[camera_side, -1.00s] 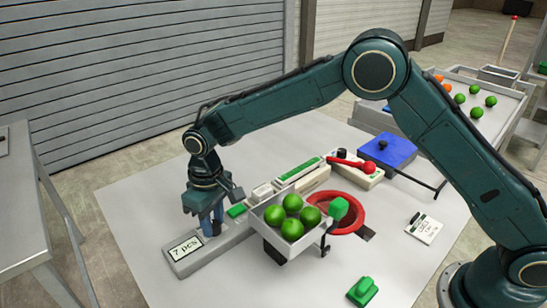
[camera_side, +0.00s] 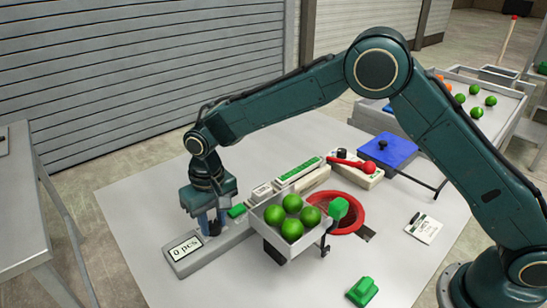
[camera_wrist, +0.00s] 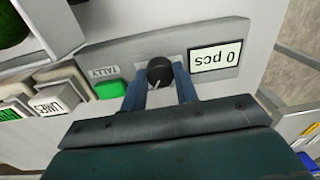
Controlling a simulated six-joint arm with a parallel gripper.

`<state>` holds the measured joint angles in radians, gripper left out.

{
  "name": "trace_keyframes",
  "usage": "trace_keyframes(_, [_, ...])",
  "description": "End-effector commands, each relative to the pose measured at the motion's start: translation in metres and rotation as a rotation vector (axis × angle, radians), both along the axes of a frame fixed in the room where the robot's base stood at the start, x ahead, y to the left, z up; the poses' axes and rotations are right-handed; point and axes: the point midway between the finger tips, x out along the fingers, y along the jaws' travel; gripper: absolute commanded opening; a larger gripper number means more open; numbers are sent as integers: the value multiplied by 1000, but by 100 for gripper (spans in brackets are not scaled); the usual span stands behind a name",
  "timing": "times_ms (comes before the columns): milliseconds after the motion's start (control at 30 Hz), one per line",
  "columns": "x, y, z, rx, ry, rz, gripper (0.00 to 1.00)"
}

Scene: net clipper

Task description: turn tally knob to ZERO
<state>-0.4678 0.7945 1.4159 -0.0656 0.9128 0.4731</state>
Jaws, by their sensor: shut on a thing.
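The tally knob (camera_wrist: 160,72) is black and round with a pale pointer line, on a grey panel beside the TALLY label (camera_wrist: 103,72). My gripper (camera_wrist: 160,85) has its two blue fingers on either side of the knob, shut on it. In the side view my gripper (camera_side: 211,226) points down at the panel, and its fingers mostly hide the knob. The display (camera_side: 185,249) reads "0 pcs"; it shows upside down in the wrist view (camera_wrist: 215,57).
A green button (camera_wrist: 110,90) sits close beside the fingers. A tray (camera_side: 268,232) of several green balls stands right of the panel, near a red ring (camera_side: 346,231). A blue lid (camera_side: 388,150) and red-handled lever (camera_side: 368,168) lie farther back. The front table is mostly clear.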

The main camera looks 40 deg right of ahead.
Motion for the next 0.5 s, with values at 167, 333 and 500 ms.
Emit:
trace_keyframes(167, [0,0,1,1,-2,0,51])
trace_keyframes(333, [0,0,1,0,-1,0,51])
trace_keyframes(500, [0,0,1,0,-1,1,51])
